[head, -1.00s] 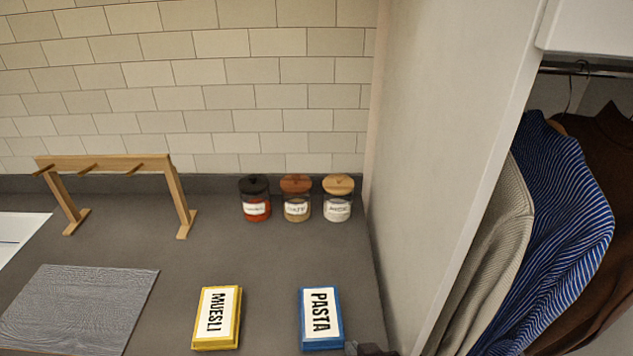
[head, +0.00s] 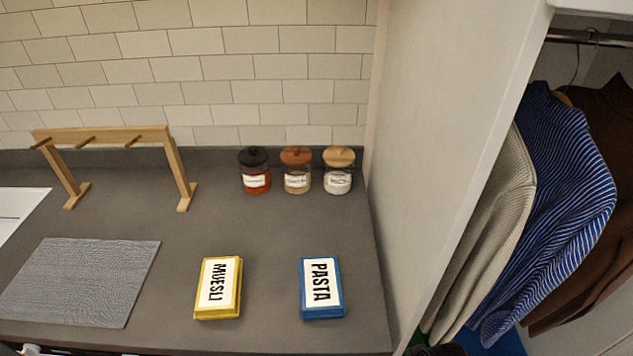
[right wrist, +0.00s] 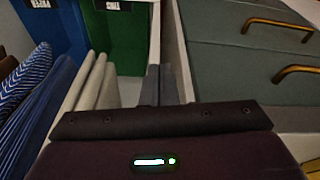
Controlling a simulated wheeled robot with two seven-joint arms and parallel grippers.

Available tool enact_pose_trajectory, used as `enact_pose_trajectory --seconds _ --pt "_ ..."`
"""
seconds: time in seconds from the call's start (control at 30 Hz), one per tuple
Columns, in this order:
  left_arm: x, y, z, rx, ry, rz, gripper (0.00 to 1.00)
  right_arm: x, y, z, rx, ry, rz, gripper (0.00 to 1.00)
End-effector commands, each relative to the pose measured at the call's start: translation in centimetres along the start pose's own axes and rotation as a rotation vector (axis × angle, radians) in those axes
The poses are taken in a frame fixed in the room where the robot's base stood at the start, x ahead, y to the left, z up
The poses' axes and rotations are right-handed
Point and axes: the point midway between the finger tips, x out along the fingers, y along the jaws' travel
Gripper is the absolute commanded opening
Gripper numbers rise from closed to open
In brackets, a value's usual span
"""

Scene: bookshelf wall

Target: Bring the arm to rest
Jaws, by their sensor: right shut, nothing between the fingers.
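My right gripper (right wrist: 160,70) shows in the right wrist view as two dark grey fingers pressed together, with nothing between them. It points down past hanging clothes (right wrist: 95,80) on its left and a grey-green drawer front (right wrist: 240,60) on its right. In the head view only a dark piece of what seems to be my right arm shows at the bottom edge, right of the counter. My left gripper is not in view.
The grey counter (head: 270,235) holds a yellow MUESLI box (head: 218,288), a blue PASTA box (head: 321,288), several lidded jars, a wooden rack (head: 110,135) and a grey mat (head: 80,282). A white partition (head: 440,150) separates it from the hanging clothes (head: 545,210). Blue (right wrist: 50,25) and green (right wrist: 112,35) labelled bins stand below.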

Motion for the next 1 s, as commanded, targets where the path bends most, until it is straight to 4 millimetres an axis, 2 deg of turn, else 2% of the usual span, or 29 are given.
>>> enact_pose_trajectory --seconds 0.03,0.17,0.27,0.4,0.53,0.6,0.7,0.8,0.9,1.0 --pt "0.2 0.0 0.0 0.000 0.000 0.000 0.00 2.3 -0.1 0.7 -0.001 -0.014 -0.002 0.00" --pt "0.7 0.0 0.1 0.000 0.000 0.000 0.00 8.3 -0.4 3.0 -0.005 -0.036 -0.006 0.00" --pt "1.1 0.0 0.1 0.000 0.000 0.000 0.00 13.9 -0.7 6.1 -0.009 -0.058 -0.008 0.00" --pt "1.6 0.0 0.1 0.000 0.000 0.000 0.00 21.0 -1.0 11.7 -0.015 -0.089 -0.012 0.00" --pt "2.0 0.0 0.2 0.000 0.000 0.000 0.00 26.1 -1.3 18.0 -0.022 -0.119 -0.016 0.00" --pt "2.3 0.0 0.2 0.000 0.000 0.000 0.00 28.2 -1.4 21.6 -0.026 -0.134 -0.017 0.00" --pt "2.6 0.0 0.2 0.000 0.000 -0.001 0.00 30.2 -1.4 26.2 -0.031 -0.151 -0.018 0.00" --pt "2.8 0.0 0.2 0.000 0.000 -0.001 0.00 31.2 -1.4 29.8 -0.034 -0.165 -0.019 0.00" --pt "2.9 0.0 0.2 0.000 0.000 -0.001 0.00 31.6 -1.4 32.1 -0.037 -0.171 -0.020 0.00" --pt "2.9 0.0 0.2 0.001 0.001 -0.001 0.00 31.7 -1.3 33.2 -0.038 -0.175 -0.020 0.00"
